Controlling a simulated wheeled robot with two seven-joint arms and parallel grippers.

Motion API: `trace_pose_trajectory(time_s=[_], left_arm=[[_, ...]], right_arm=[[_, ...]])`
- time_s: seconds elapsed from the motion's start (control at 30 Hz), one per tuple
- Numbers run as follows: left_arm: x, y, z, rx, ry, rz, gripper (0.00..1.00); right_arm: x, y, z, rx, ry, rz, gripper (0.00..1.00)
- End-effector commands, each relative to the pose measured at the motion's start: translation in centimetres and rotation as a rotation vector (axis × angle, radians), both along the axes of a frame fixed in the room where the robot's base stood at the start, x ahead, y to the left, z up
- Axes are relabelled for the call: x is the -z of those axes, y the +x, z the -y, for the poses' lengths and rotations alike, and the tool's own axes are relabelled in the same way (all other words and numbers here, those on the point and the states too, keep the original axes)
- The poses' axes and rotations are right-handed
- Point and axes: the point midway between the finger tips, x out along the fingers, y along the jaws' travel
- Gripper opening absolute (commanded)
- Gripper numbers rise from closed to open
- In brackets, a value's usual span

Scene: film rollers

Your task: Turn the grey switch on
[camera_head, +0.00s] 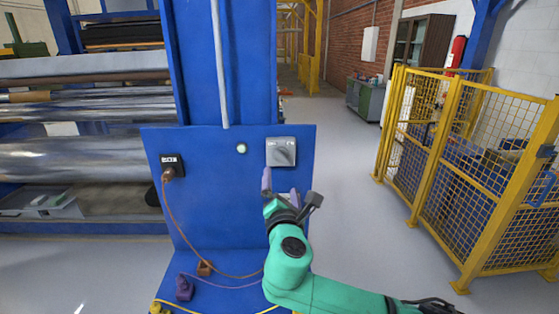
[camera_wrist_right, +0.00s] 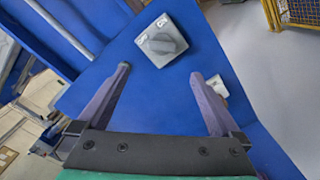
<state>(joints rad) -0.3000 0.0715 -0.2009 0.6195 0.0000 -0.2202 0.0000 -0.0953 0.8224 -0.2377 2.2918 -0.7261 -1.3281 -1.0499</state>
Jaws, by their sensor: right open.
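The grey switch (camera_head: 281,152) is a square grey plate with a rotary knob, mounted near the upper right edge of the blue panel (camera_head: 215,210). In the right wrist view the switch (camera_wrist_right: 160,41) is at the top middle, its knob slanted relative to the plate. My right gripper (camera_head: 280,184) is just below the switch in the head view. In the wrist view its two purple fingers (camera_wrist_right: 160,72) are spread apart with nothing between them, and the switch lies beyond the tips, apart from them. My left gripper is not in view.
A black socket (camera_head: 172,165) with an orange plug and cable is on the panel's left. A pale round button (camera_head: 241,148) is left of the switch. A small light box (camera_wrist_right: 218,86) is partly behind one finger. Yellow mesh fencing (camera_head: 452,160) stands at right, with open floor between.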

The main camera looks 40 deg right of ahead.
Motion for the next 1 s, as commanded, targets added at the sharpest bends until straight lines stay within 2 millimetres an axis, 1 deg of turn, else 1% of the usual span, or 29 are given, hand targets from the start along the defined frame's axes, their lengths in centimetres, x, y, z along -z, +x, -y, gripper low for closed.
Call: trace_pose_trajectory(time_s=[0.03, 0.1, 0.3, 0.4, 0.5, 0.57, 0.8, 0.83, 0.87, 0.9, 0.97, 1.0], left_arm=[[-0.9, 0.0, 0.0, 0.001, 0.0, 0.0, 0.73], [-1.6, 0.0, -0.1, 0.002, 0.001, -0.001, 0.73], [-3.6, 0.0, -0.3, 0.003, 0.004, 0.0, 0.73], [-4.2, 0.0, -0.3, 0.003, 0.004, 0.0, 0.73], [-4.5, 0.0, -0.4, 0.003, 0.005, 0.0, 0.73], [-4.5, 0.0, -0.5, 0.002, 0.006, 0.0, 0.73], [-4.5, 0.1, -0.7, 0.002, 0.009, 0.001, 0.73], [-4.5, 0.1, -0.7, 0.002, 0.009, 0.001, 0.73], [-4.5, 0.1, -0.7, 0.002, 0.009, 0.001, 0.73], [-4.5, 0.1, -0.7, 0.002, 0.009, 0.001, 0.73], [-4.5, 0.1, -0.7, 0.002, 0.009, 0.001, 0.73], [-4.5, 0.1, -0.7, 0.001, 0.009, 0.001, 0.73]], right_arm=[[-0.6, 0.8, 0.8, 0.005, -0.001, 0.0, 1.0], [-0.7, 2.3, 2.0, 0.006, 0.0, 0.0, 1.0], [-0.6, 6.7, 5.3, 0.006, 0.005, 0.0, 1.0], [-0.4, 8.4, 6.6, 0.005, 0.007, -0.001, 1.0], [-0.2, 9.6, 7.4, 0.004, 0.008, 0.0, 1.0], [-0.1, 9.9, 7.7, 0.003, 0.008, -0.001, 1.0], [0.1, 10.1, 7.8, 0.001, 0.009, 0.0, 1.0], [0.1, 10.1, 7.8, 0.001, 0.009, 0.0, 0.96], [0.1, 10.1, 7.8, 0.002, 0.009, -0.001, 0.85], [0.1, 10.1, 7.8, 0.002, 0.009, -0.001, 0.69], [0.1, 10.1, 7.8, 0.002, 0.009, -0.001, 0.46], [0.1, 10.1, 7.8, 0.002, 0.009, -0.001, 0.31]])
